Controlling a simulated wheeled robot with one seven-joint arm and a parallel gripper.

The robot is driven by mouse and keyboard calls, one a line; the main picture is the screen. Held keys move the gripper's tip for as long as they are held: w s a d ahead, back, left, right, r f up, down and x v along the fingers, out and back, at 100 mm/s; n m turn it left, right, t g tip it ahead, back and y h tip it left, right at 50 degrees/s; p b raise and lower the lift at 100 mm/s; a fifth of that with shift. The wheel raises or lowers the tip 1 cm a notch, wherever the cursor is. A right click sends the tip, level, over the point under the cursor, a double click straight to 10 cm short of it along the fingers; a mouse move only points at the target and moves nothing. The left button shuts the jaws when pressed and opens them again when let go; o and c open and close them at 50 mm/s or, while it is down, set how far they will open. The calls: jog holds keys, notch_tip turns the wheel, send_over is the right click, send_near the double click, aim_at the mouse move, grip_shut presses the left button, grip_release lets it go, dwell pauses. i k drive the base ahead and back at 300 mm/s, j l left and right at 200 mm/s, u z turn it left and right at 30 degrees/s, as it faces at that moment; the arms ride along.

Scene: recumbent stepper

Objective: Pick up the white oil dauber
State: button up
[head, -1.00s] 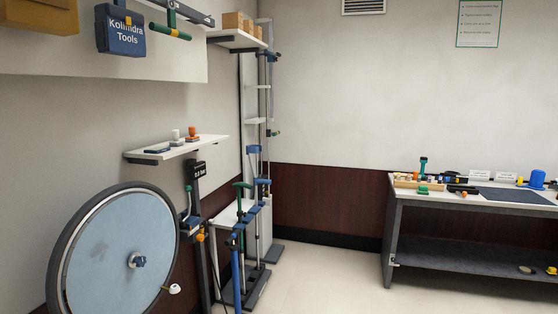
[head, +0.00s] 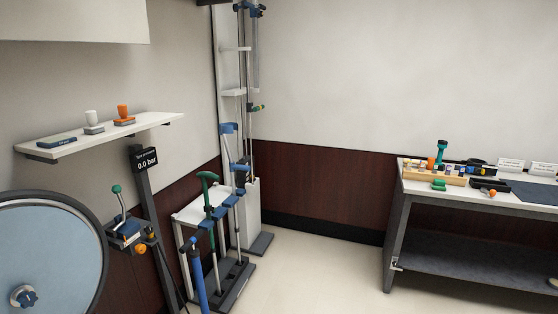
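A white-topped piece on a grey base, which looks like the white oil dauber (head: 92,120), stands upright on the white wall shelf (head: 160,126) at the left in the head view. An orange-topped piece of similar shape (head: 124,114) stands close to its right. A flat dark blue block (head: 57,142) lies to its left on the same shelf. My gripper is not in view.
A workbench (head: 425,188) with small tools stands right. The floor between is clear.

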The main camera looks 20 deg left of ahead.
aim_at(93, 128)
jog(key=i+u, duration=0.3)
jog(key=u, duration=0.15)
jog(key=i+l+u, duration=0.1)
jog(key=i+u, duration=0.3)
jog(key=i+l+u, duration=0.15)
jog(key=u, duration=0.3)
jog(key=i+l+u, duration=0.25)
jog(key=u, duration=0.2)
